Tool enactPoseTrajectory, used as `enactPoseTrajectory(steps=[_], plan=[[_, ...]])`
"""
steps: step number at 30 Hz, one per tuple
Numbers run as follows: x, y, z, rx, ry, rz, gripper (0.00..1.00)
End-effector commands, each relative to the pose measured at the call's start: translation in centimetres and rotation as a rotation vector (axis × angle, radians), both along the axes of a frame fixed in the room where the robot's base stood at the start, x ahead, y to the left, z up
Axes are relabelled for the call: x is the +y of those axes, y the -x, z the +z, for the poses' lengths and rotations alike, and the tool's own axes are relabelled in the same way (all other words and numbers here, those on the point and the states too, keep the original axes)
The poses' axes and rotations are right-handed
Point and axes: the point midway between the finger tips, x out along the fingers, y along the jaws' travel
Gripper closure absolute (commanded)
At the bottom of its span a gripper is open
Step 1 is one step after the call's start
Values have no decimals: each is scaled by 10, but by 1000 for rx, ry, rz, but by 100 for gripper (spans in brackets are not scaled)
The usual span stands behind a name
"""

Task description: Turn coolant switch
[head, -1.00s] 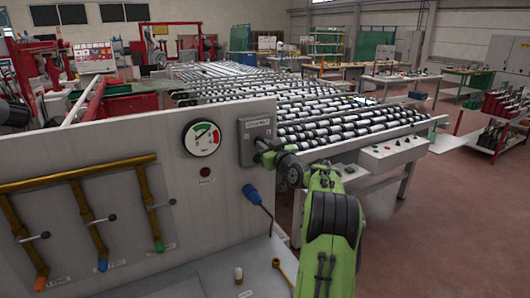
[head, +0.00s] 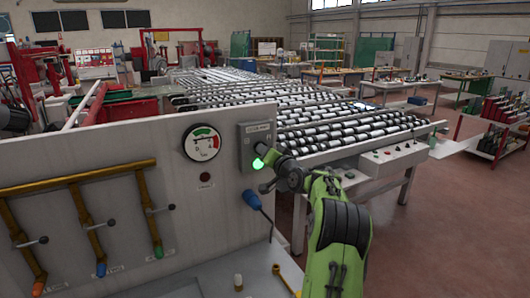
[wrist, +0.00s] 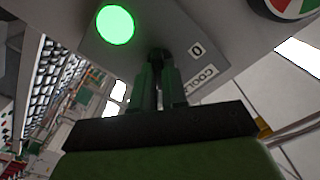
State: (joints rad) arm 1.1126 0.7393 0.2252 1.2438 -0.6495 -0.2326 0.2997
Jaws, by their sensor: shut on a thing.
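The coolant switch is on a grey box (head: 256,136) at the right end of the panel in the head view. A round green lamp (head: 258,163) on the box glows bright. The wrist view shows the box face (wrist: 215,22) close up, with the lit lamp (wrist: 115,25), a "0" mark and a partly visible "COOL" label. My gripper (head: 271,157) is at the front of the box. In the wrist view my gripper (wrist: 160,72) is shut on the switch knob, which is mostly hidden between the dark fingers.
A round gauge (head: 202,142) and a dark red button (head: 205,177) are left of the box. Brass pipes (head: 80,178) with valves run along the panel's left. A roller table (head: 340,134) stands behind.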

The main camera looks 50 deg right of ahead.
Motion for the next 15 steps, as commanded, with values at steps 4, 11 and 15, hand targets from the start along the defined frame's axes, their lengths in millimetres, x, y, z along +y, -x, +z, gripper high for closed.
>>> enactPoseTrajectory(steps=[4,11,15], plan=[[0,0,-1,-7,-37,-1,100],[0,0,-2,-14,-55,0,100],[0,0,-2,-14,-55,0,100]])
